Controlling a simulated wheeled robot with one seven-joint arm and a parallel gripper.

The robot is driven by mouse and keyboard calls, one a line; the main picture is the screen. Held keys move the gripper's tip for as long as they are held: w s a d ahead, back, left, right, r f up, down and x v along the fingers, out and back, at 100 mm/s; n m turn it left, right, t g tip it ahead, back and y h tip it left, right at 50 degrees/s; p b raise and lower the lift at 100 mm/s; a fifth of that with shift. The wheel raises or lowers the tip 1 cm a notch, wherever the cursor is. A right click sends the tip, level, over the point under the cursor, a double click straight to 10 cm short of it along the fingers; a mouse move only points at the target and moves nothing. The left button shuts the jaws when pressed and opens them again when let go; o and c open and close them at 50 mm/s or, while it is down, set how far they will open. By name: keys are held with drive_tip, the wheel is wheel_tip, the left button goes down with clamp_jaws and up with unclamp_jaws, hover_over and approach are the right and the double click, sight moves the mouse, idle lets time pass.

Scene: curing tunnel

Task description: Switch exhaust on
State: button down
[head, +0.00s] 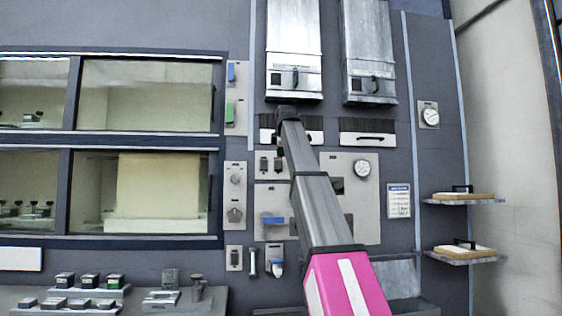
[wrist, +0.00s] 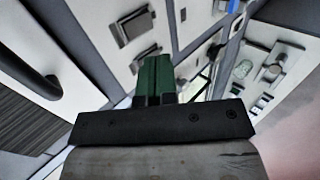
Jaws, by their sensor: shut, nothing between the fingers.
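No readable label marks the exhaust switch, so I cannot tell which control it is. A pale plate (head: 258,170) with two small dark switches (head: 264,164) is on the dark wall panel, just below the end of my arm. Two dark switches on a pale plate (wrist: 170,22) also show in the wrist view: one at the upper middle (wrist: 134,24), the other partly behind my fingers. My gripper (wrist: 154,74) has green fingers, shut and empty, in front of that plate. Whether they touch it is unclear. In the head view, my arm hides the fingertips.
Two metal housings with handles (head: 294,79) (head: 374,84) hang above. A gauge (head: 361,168) sits on a plate to the right. Blue (head: 231,72) and green (head: 230,112) switches are left, beside the windows. Shelves (head: 465,200) stick out at right; small blocks (head: 88,281) stand at lower left.

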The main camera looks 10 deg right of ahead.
sight(280, 165)
drive_tip(key=shift+v, duration=2.6)
drive_tip(key=shift+s, duration=0.1)
drive_tip(key=shift+s+f, duration=0.1)
drive_tip(key=shift+f, duration=0.65)
drive_tip(key=x, duration=0.8)
drive_tip(key=w+r+x, duration=0.1)
drive_tip(key=x, duration=0.3)
drive_tip(key=shift+w, duration=0.15)
drive_tip(key=shift+w+f, duration=0.1)
drive_tip(key=shift+w, duration=0.5)
